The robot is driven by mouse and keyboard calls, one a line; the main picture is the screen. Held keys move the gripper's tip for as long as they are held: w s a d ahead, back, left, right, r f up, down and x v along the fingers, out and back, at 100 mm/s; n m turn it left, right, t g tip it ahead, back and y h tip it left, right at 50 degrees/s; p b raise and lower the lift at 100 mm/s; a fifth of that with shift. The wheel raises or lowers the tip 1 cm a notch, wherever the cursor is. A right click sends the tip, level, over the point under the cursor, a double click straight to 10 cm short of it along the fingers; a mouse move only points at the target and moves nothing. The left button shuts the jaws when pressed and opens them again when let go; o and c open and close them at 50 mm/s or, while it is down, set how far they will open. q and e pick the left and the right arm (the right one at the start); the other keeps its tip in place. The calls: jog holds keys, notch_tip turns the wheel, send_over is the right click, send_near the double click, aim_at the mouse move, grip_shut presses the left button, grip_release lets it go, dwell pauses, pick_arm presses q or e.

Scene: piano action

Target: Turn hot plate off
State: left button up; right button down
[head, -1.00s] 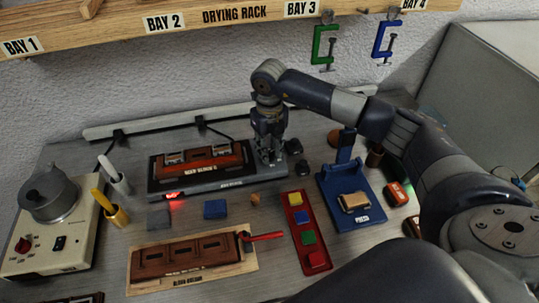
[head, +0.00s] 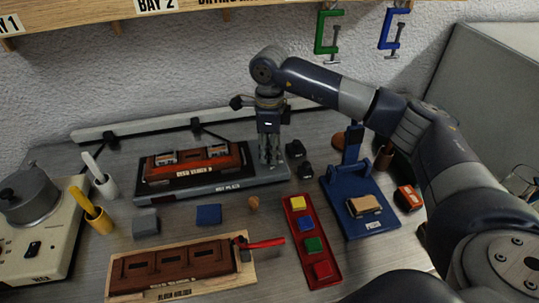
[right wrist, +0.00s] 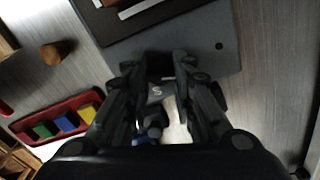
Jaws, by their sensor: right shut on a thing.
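The hot plate (head: 262,177) is a long dark slab at the back of the bench, with a wooden reed holder (head: 195,162) lying on it. No red light shows at its front left now. My right gripper (head: 270,162) points down at the plate's right end. In the right wrist view the hot plate (right wrist: 215,28) lies at the top, and my right gripper (right wrist: 160,95) is shut on a small dark part at its edge. The fingers largely hide that part, probably the plate's control. My left gripper is not in view.
A blue press (head: 362,205) stands to the right, beside a red tray (head: 300,240) of coloured blocks. A wooden block holder (head: 240,280) lies in front. Blue block (head: 208,214), grey block (head: 146,222) and cups stand left. A pot (head: 28,195) sits far left.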

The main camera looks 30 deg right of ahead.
jog(key=shift+w+r+n+b, duration=0.15)
jog(key=shift+n+b, duration=0.75)
jog(key=shift+n, duration=0.9)
jog(key=c, duration=1.3)
grip_release()
notch_tip(320, 180, up, 12)
